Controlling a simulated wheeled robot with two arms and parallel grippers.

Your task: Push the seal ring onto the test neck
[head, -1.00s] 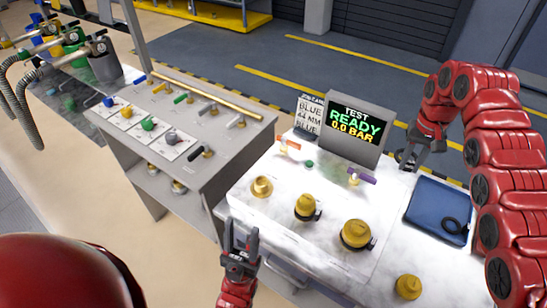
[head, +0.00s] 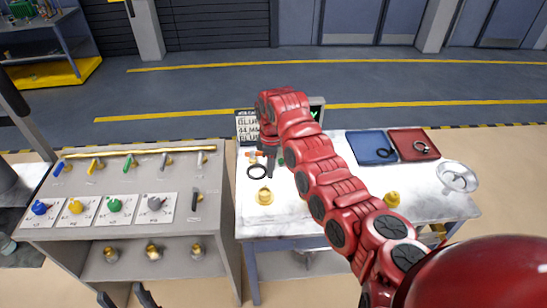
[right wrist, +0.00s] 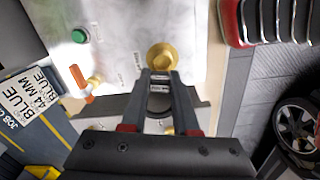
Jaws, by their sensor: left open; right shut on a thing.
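The test neck, a flanged brass fitting (head: 265,195), stands on the left of the white bench top; it also shows just beyond my fingertips in the right wrist view (right wrist: 162,57). My right gripper (head: 268,169) points down behind it and is shut on the black seal ring (head: 257,179). In the head view the ring appears above and slightly left of the neck, apart from it. The exact height gap cannot be told. My right fingers also show in the right wrist view (right wrist: 162,76). My left gripper (head: 128,299) is open and empty at the bottom edge, partly cut off.
My right arm hides the middle of the bench and most of the display (head: 317,113). A job card (head: 247,127) stands left of it. A blue tray (head: 362,140) and a red tray (head: 405,135) hold rings at right. A grey valve stand (head: 130,188) adjoins at left.

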